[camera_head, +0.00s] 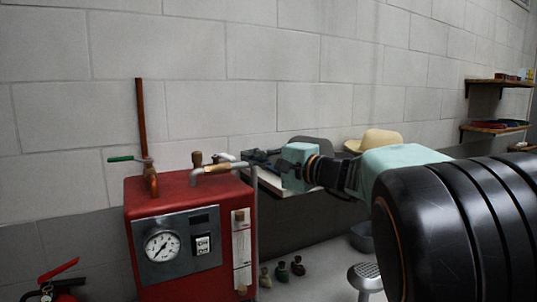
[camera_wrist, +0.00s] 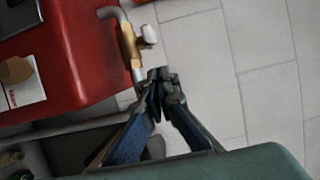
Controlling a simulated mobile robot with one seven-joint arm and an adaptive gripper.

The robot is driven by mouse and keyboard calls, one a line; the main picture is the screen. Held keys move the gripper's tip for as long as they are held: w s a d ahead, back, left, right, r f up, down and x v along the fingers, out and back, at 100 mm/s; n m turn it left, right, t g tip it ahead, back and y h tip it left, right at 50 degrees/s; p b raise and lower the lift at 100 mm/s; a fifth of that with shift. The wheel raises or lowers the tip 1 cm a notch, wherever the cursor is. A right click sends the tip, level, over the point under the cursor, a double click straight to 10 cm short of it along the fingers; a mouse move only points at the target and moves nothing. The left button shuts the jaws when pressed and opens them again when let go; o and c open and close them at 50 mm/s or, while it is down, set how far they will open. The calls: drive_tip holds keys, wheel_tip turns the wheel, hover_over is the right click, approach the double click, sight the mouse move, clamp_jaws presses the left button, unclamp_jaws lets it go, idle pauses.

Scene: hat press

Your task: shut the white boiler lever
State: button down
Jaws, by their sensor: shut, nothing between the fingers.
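The red boiler (camera_head: 180,190) stands left of centre in the head view; its red body (camera_wrist: 85,50) fills the upper left of the wrist view. A bent pipe with a brass valve (camera_wrist: 131,45) runs along its side, and the small white lever (camera_wrist: 149,34) sticks out to the right of the brass. In the head view the white lever (camera_head: 223,156) shows small at the boiler's top right. My gripper (camera_wrist: 160,76) is shut and empty, its tips just below the brass valve and lever. In the head view my gripper (camera_head: 248,156) reaches in from the right; contact is unclear.
A green-handled valve (camera_head: 122,158) and an upright brown pipe (camera_head: 141,118) are at the boiler's left. A straw hat (camera_head: 375,141) sits behind my arm. Small bottles (camera_head: 281,271) stand below. Wall shelves (camera_head: 499,127) are far right. A block wall (camera_head: 270,55) lies behind.

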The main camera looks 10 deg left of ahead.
sight(225, 158)
drive_tip(key=shift+s+a+r, duration=0.15)
drive_tip(key=shift+s+a, duration=0.15)
drive_tip(key=shift+s, duration=0.15)
drive_tip(key=shift+s+a+r, duration=0.15)
drive_tip(key=shift+s+a, duration=0.1)
drive_tip(key=shift+s, duration=0.2)
drive_tip(key=shift+s+a+f, duration=0.15)
drive_tip(key=shift+a, duration=0.15)
